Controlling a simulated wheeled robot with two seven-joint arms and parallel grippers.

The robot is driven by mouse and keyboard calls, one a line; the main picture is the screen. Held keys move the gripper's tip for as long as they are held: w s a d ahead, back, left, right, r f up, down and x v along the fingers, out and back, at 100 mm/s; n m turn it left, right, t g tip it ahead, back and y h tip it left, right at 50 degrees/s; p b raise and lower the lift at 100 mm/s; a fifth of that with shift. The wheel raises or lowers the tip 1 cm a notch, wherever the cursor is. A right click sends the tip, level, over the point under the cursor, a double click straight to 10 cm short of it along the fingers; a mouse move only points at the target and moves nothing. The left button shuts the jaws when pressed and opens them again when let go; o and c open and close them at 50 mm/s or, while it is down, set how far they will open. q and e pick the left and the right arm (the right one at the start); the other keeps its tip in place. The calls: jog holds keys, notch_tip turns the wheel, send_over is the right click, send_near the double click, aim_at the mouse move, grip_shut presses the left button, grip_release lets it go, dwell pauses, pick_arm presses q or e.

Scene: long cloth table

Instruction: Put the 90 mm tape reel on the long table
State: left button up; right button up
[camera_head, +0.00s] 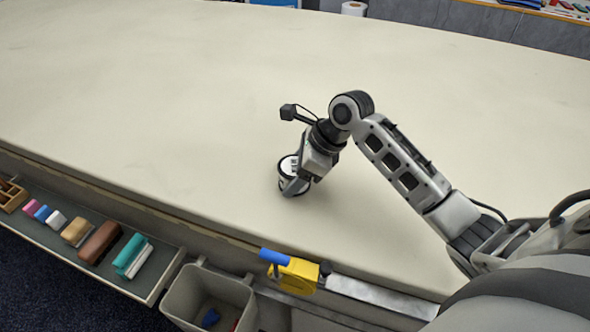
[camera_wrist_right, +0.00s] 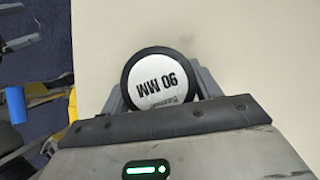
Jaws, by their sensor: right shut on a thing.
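The 90 mm tape reel (camera_wrist_right: 158,80) is a black-rimmed disc with a white label reading "90 MM", upside down in the right wrist view. In the head view the reel (camera_head: 285,166) is at the long table's (camera_head: 180,110) surface, near the front edge. My right gripper (camera_head: 294,180) is shut on the reel, with a finger on each side of it in the right wrist view (camera_wrist_right: 162,98). I cannot tell whether the reel touches the cloth. My left gripper is not in view.
A tray (camera_head: 140,292) along the front edge holds several coloured blocks and brushes. The tabletop around the reel is clear.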

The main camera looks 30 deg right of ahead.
jog(key=o, duration=1.1)
jog(key=shift+o, duration=0.2)
jog(key=v, duration=1.6)
jog(key=shift+a, duration=0.15)
